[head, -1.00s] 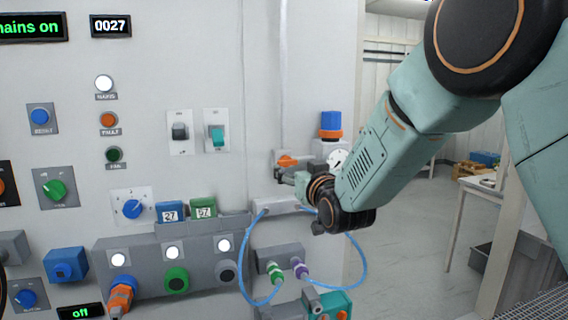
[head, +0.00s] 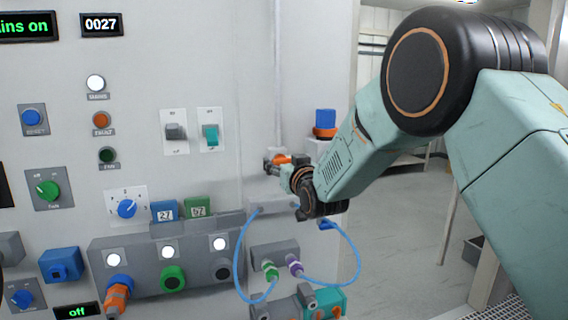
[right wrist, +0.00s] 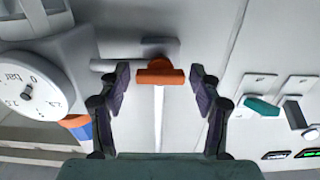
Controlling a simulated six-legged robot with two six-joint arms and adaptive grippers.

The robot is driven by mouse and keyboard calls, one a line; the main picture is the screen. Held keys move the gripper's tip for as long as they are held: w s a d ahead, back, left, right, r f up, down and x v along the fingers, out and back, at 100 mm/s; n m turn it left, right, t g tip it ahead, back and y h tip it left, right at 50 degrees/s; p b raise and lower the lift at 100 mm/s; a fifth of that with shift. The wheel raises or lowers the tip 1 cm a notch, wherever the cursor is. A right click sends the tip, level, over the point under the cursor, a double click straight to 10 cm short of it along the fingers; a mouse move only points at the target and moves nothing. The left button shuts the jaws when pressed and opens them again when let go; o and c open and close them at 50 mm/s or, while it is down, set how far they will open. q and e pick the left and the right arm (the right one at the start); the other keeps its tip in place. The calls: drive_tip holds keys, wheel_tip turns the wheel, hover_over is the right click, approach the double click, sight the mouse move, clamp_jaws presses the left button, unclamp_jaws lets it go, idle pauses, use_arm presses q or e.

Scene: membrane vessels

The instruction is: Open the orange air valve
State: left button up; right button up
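The orange air valve (head: 281,159) is on the grey wall panel, by a vertical pipe. In the right wrist view its orange handle (right wrist: 160,77) lies crosswise, centred in the gap between my fingertips. My right gripper (right wrist: 159,72) is open, with clear space on both sides of the handle, so neither finger appears to touch it. In the head view the right gripper (head: 275,168) is at the valve and partly covers it. My left gripper is in neither current view.
A pressure gauge (right wrist: 30,95) is close beside the valve. A blue-topped fitting (head: 325,120) with an orange ring stands to its right. A teal switch (head: 211,135) and a grey switch (head: 174,132) are to the left. Blue hoses (head: 237,265) loop below.

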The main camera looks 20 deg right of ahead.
drive_tip(key=shift+w+f, duration=0.1)
drive_tip(key=shift+w, duration=0.1)
drive_tip(key=c, duration=0.9)
drive_tip(key=shift+n, duration=0.3)
drive_tip(key=shift+f+n+b, duration=0.15)
drive_tip(key=shift+n+b, duration=3.75)
drive_tip(key=shift+n, duration=3.7)
drive_tip(key=shift+s, duration=0.1)
drive_tip(key=shift+f, duration=0.1)
